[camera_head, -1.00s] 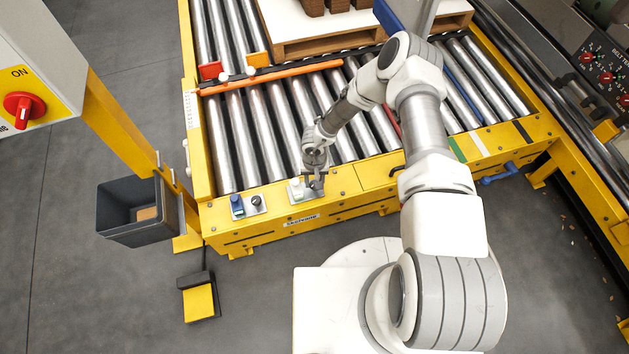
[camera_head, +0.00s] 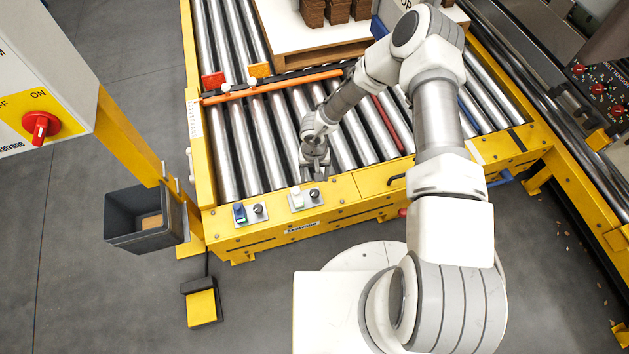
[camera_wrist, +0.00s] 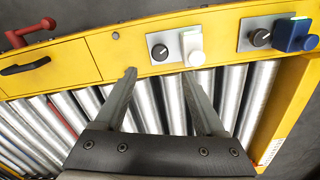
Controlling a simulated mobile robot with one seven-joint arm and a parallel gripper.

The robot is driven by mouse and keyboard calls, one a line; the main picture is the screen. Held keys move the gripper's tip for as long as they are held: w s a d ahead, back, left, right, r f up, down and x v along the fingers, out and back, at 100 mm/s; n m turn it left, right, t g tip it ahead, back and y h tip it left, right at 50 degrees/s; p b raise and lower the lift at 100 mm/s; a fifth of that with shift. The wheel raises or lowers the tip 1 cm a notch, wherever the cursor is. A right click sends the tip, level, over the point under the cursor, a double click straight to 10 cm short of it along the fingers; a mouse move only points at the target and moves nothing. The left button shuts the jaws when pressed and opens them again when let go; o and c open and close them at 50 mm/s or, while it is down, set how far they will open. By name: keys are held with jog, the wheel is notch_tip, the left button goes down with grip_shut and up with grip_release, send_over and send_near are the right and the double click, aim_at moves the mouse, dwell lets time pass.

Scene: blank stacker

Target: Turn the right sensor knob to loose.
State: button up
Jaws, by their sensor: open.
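The right sensor knob (camera_head: 314,193) is a small black dial on a grey plate on the yellow front rail, beside a white sensor (camera_head: 297,199). In the wrist view the knob (camera_wrist: 160,52) lies just beyond my fingertips, left of the white sensor (camera_wrist: 194,50). Its pointer setting is too small to read. My gripper (camera_head: 314,168) is open and empty over the rollers, behind the knob and apart from it. In the wrist view my gripper (camera_wrist: 160,76) has its two fingers spread, with rollers showing between them. The left sensor knob (camera_head: 258,210) sits beside a blue sensor (camera_head: 239,213).
An orange bar (camera_head: 270,86) crosses the rollers behind my gripper. A pallet (camera_head: 320,45) with brown stacks stands at the back. A control box with a red switch (camera_head: 41,125) and a grey bin (camera_head: 140,230) are at the left. A yellow pedal (camera_head: 202,306) lies on the floor.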

notch_tip(320, 180, up, 7)
jog(key=p, duration=0.2)
jog(key=shift+r, duration=0.15)
jog(key=shift+s, duration=0.1)
dwell(0.4)
